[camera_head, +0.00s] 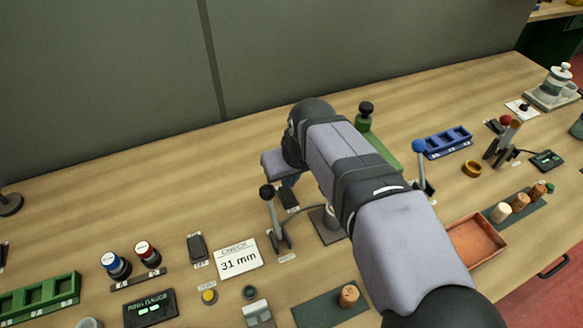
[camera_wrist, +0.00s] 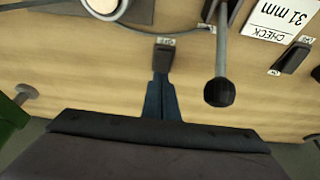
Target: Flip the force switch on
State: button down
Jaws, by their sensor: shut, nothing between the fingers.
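A small black rocker switch (camera_head: 289,198) sits on the bench just below my gripper in the head view. In the head view my gripper (camera_head: 289,182) is partly hidden by my arm. A second black switch (camera_head: 197,247) stands beside the check card, also in the wrist view (camera_wrist: 293,57). Its label is unreadable too.
A black-knobbed lever (camera_head: 268,192) stands close beside my gripper; its knob is near the fingers in the wrist view (camera_wrist: 219,92). The check card (camera_head: 237,259) reads 31 mm. A blue-knobbed lever (camera_head: 419,147) is right of my arm. The bench's back left is clear.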

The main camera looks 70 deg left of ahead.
aim_at(289, 196)
jog(key=shift+d+x, duration=0.2)
jog(key=shift+x, duration=0.95)
jog(key=shift+f, duration=0.1)
jog(key=shift+p, duration=0.3)
jog(key=shift+a+f, duration=0.15)
jog(key=shift+f, duration=0.2)
jog(key=shift+d+f+b, duration=0.15)
jog(key=shift+d+b, duration=0.4)
jog(key=shift+d, duration=0.35)
